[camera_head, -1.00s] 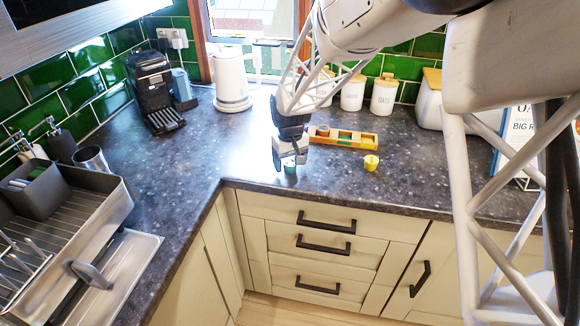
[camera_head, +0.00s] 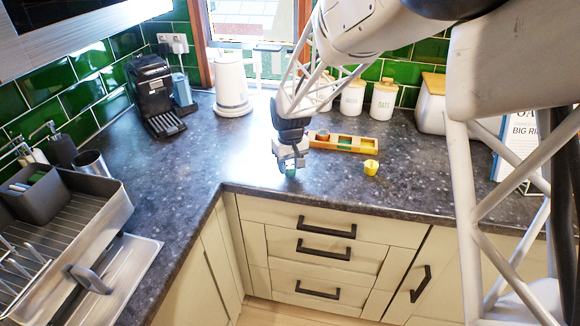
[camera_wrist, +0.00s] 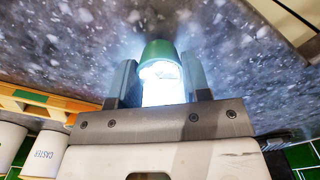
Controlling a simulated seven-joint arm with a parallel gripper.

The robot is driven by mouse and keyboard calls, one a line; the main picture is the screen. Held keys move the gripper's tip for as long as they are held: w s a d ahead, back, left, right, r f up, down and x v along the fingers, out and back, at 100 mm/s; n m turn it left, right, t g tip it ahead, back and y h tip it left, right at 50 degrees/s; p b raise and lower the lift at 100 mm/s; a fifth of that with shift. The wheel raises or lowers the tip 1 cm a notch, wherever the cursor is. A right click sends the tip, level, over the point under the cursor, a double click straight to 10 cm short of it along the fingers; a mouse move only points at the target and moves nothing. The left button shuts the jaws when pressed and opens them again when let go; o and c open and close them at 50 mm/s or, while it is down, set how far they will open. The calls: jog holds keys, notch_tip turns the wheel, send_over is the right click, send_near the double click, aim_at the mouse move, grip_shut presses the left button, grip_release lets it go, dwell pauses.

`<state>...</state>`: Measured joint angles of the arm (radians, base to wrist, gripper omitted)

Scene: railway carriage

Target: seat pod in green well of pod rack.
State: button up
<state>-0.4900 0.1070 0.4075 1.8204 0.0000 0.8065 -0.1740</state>
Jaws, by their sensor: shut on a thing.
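A small green-topped pod (camera_wrist: 158,50) with a bright white body sits between the two fingers of my gripper (camera_wrist: 156,84) in the wrist view. My gripper (camera_head: 290,168) is shut on it; in the head view the pod (camera_head: 290,173) shows as a bit of green at the fingertips, low over the dark counter. Whether the pod touches the counter is hard to tell. The wooden pod rack (camera_head: 312,143) lies behind and to the right of my gripper. Its green well (camera_head: 345,142) is near the middle, and a brownish round thing shows at its left end.
A yellow pod or cup (camera_head: 371,167) stands on the counter (camera_head: 240,158) in front of the rack's right end. White canisters (camera_head: 353,97) stand behind the rack. A white kettle (camera_head: 232,88) and a black coffee machine (camera_head: 154,92) stand to the left.

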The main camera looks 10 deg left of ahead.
jog(key=shift+r, duration=0.45)
notch_tip(320, 180, up, 2)
jog(key=shift+r, duration=0.1)
jog(key=s+d, duration=0.3)
jog(key=s, duration=0.4)
jog(key=s+d+r, duration=0.1)
jog(key=s+d, duration=0.3)
jog(key=s, duration=0.3)
jog(key=shift+d+r, duration=0.15)
jog(key=shift+s, duration=0.15)
jog(key=shift+n, duration=0.7)
jog(key=w+d, duration=0.3)
jog(key=w, duration=0.3)
jog(key=w+d, duration=0.4)
jog(key=w, duration=0.2)
jog(key=w+d+r, duration=0.1)
jog(key=w+d, duration=0.3)
jog(key=w, duration=0.2)
jog(key=shift+d, duration=0.15)
jog(key=shift+w, duration=0.2)
send_over(334, 141)
jog(key=w+d, duration=0.2)
jog(key=d, duration=0.2)
jog(key=shift+s+a+f, duration=0.15)
jog(key=shift+s+f, duration=0.05)
jog(key=shift+f, duration=0.5)
